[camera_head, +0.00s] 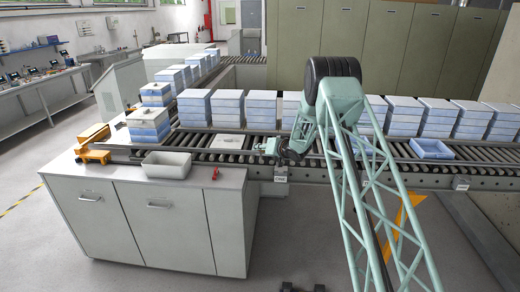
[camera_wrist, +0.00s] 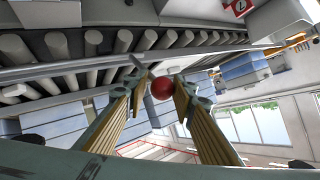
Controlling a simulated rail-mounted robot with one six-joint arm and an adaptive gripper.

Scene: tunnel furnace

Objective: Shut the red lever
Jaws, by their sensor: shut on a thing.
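The red lever shows as a round red knob (camera_wrist: 162,89) between the fingertips of my gripper (camera_wrist: 161,83) in the wrist view. The two ribbed, yellowish fingers are closed on the knob from both sides. The rest of the lever is hidden. In the head view my gripper (camera_head: 262,146) is low beside the roller conveyor, right of a flat pale tray; the knob cannot be made out there. A small red piece (camera_head: 215,174) stands on the grey cabinet top, apart from my gripper; I cannot tell what it is.
The roller conveyor (camera_head: 345,170) runs behind and beside my gripper, with stacks of white and blue boxes (camera_head: 195,108) along it. The grey cabinet (camera_head: 150,222) at the left carries a grey bin (camera_head: 167,165). A blue tray (camera_head: 431,148) lies on the rollers at right.

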